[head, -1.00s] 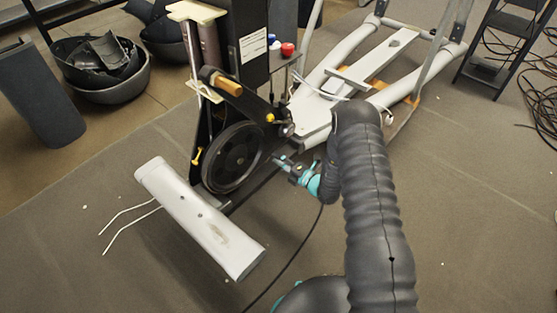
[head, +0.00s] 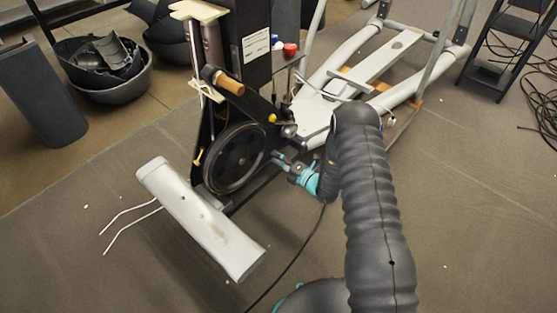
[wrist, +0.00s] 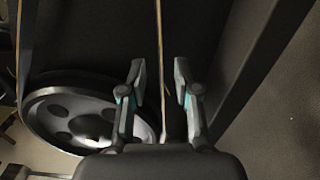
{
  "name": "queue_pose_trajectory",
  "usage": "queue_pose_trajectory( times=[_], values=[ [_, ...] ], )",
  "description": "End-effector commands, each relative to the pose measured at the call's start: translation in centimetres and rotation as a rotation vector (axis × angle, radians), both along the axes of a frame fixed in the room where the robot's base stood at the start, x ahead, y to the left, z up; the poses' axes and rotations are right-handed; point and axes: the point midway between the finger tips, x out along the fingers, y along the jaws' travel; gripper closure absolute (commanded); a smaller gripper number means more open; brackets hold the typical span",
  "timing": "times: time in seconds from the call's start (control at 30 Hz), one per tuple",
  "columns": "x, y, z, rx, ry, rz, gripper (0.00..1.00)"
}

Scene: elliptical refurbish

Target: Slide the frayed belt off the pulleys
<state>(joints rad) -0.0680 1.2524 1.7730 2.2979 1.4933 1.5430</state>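The large dark pulley wheel (head: 234,158) sits low on the front of the elliptical frame. It also shows in the wrist view (wrist: 85,118) at lower left as a rim with round holes. The belt (wrist: 161,60) is a thin tan-edged strand running vertically in the wrist view; another strand runs down the far left side. My gripper (wrist: 159,80) is open, with one finger on each side of the nearer strand and a gap on both sides. In the head view my gripper (head: 277,157) is just right of the wheel.
A grey stabilizer bar (head: 200,219) lies in front of the wheel. Bins with dark shrouds (head: 106,70) stand at far left. Red and blue jars (head: 289,49) stand behind the frame.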

Motion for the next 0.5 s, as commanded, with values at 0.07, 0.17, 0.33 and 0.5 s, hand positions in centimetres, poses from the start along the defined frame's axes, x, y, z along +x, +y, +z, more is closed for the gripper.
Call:
queue_pose_trajectory(
  times=[0.07, 0.17, 0.33, 0.5],
  values=[
    [0.10, 0.14, -0.01, 0.001, -0.001, 0.000, 0.69],
    [0.21, 0.27, -0.01, 0.000, -0.001, 0.000, 0.69],
    [0.40, 0.49, -0.01, -0.001, -0.001, 0.000, 0.69],
    [0.58, 0.70, -0.02, -0.001, -0.001, 0.000, 0.69]
  ],
)
